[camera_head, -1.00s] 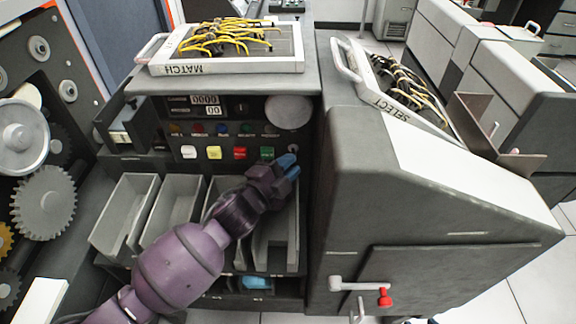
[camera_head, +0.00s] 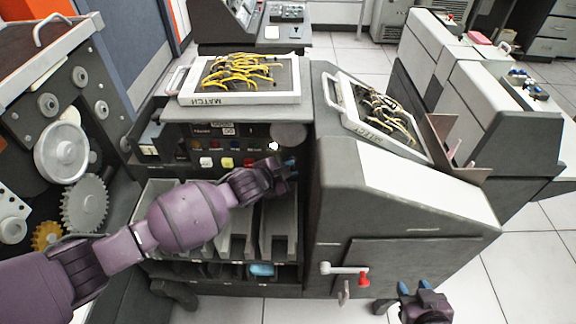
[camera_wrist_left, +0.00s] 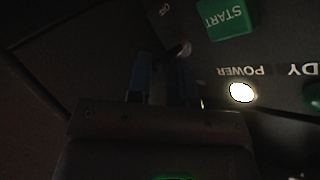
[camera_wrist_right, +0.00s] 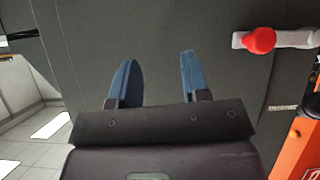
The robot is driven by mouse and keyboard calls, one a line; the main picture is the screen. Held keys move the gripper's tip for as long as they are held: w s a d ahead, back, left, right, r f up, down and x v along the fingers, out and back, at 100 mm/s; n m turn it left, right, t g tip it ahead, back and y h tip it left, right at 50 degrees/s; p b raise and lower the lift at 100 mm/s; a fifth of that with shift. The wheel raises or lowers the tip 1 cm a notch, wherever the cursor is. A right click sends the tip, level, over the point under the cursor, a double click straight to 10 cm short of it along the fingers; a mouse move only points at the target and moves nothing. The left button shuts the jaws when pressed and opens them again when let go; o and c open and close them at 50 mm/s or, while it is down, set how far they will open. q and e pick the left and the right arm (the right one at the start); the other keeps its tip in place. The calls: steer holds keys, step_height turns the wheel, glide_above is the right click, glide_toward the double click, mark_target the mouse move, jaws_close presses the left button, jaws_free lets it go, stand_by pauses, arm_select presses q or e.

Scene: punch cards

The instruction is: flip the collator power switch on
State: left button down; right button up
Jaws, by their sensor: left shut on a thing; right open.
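The collator's dark control panel (camera_head: 230,133) is behind my left gripper (camera_head: 288,170). In the left wrist view the power switch, a small metal toggle (camera_wrist_left: 182,48), sits at the blue fingertips of the left gripper (camera_wrist_left: 160,72), below the OFF label. The gripper is shut on it, though the dark picture hides the exact contact. The POWER lamp (camera_wrist_left: 242,92) glows white and also shows in the head view (camera_head: 273,146). My right gripper (camera_head: 415,288) is open and empty, low at the right; its fingers spread before a grey panel in the right wrist view (camera_wrist_right: 158,70).
A green START button (camera_wrist_left: 225,18) is near the switch. Open card bins (camera_head: 238,232) lie under my left arm. A wired MATCH board (camera_head: 240,98) lies on top.

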arm_select(q)
steer(key=shift+g+p, duration=0.5)
steer(key=shift+p, duration=0.15)
steer(key=c, duration=1.4)
jaws_free()
steer(key=o, duration=0.4)
steer(key=shift+c, duration=0.2)
steer(key=v, duration=1)
steer(key=shift+s+a+r+p, duration=0.15)
steer(key=shift+s+r+p, duration=0.1)
steer(key=shift+r+p, duration=0.1)
arm_select(e)
step_height(320, 180, up, 2)
steer(key=shift+s+r, duration=0.1)
steer(key=shift+w+r, duration=0.2)
steer(key=shift+w, duration=0.1)
